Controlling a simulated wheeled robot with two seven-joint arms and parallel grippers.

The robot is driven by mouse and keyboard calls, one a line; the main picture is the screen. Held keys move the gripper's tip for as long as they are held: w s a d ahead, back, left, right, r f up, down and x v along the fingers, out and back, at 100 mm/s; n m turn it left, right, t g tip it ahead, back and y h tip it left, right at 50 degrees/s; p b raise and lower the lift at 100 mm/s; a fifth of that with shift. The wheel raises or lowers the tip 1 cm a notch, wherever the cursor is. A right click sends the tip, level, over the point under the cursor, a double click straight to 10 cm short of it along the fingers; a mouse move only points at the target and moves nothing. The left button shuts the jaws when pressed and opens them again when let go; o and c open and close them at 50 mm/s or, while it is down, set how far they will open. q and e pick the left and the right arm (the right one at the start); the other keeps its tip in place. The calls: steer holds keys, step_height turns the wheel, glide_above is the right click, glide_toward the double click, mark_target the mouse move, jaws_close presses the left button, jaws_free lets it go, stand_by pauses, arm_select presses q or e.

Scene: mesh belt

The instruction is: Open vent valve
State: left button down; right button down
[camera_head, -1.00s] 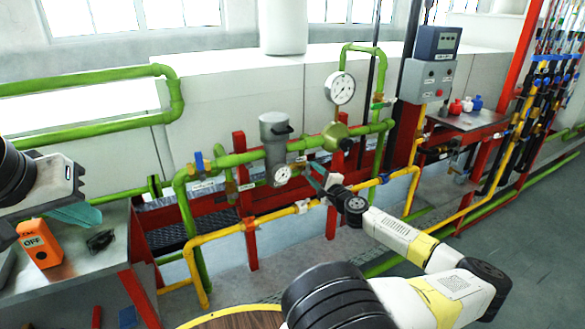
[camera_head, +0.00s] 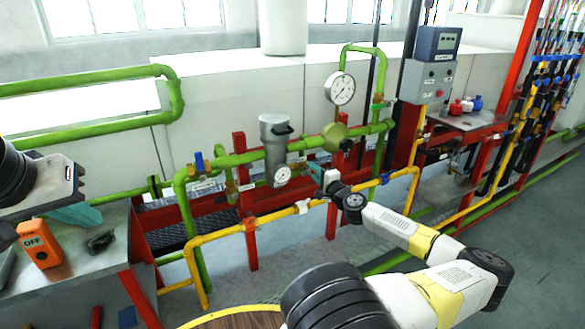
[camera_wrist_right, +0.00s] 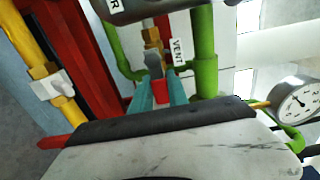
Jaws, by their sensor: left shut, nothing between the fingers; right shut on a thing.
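The vent valve (camera_wrist_right: 152,36) shows in the right wrist view as a brass fitting beside the white VENT label (camera_wrist_right: 178,51). A grey lever with a red part (camera_wrist_right: 160,92) reaches from it toward my right gripper (camera_wrist_right: 160,88). The teal fingers are shut on this lever, one on each side. In the head view my right gripper (camera_head: 316,172) is at the green pipework, below the brass regulator; the valve is too small to make out there. My left gripper (camera_head: 78,214) is shut and empty above the grey bench at the left.
Green pipes (camera_head: 235,160) and a yellow pipe (camera_head: 225,230) run close around the right gripper. A grey filter housing (camera_head: 274,140) and a dial gauge (camera_head: 340,88) stand nearby. An orange OFF device (camera_head: 40,243) lies on the bench (camera_head: 85,268) below my left gripper.

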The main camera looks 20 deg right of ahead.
steer(key=c, duration=1.3)
jaws_free()
steer(key=s, duration=0.7)
steer(key=shift+s+d, duration=0.3)
steer(key=shift+s, duration=0.1)
